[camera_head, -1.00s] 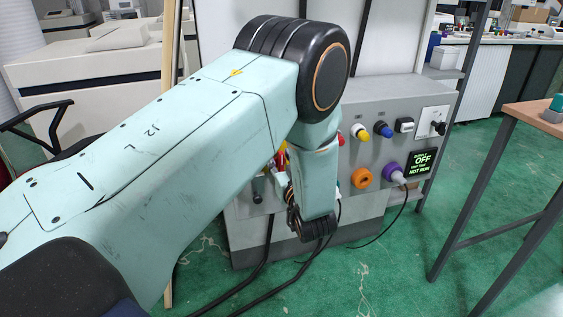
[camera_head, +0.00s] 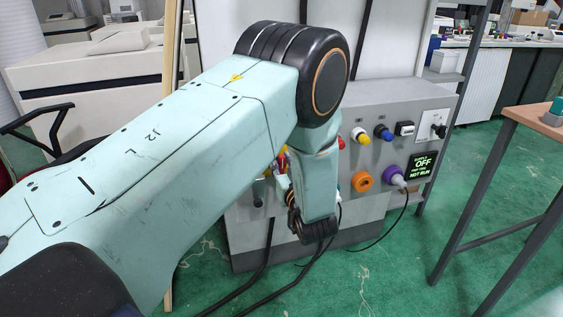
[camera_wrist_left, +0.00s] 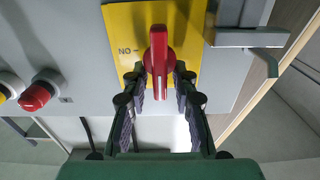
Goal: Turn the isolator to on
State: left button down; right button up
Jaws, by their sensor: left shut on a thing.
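The isolator's red handle (camera_wrist_left: 159,62) stands on a yellow plate (camera_wrist_left: 126,22) in the left wrist view. The handle lies along the picture's vertical, and the plate's lettering, seen upside down, is to its left with a short mark. My left gripper (camera_wrist_left: 164,84) is shut on the handle, one finger on each side of it. In the head view my left arm hides most of the isolator, and the left gripper (camera_head: 284,182) shows only in part beside the wrist. The panel display (camera_head: 422,166) reads OFF and NOT RUN. My right gripper is not in view.
The grey control panel (camera_head: 400,113) carries yellow and blue buttons, an orange ring (camera_head: 362,181) and a purple plug (camera_head: 393,175). In the wrist view, a red button (camera_wrist_left: 38,96) is at left and a grey bracket (camera_wrist_left: 248,38) at right. A table (camera_head: 540,117) stands at right.

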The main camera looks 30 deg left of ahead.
pick_arm(q)
jog(key=m+p, duration=0.1)
jog(key=m, duration=0.1)
jog(key=m+p, duration=0.1)
jog(key=m, duration=0.1)
jog(key=shift+w+d+p, duration=0.2)
jog(key=shift+p, duration=0.2)
jog(key=m+p, duration=0.1)
jog(key=m, duration=0.3)
jog(key=f+m+p, duration=0.1)
jog(key=m, duration=0.4)
jog(key=f+m+p, duration=0.1)
jog(key=m, duration=0.3)
jog(key=shift+w+d+m, duration=0.4)
jog(key=c, duration=1.4)
grip_release()
jog(key=shift+o, duration=0.2)
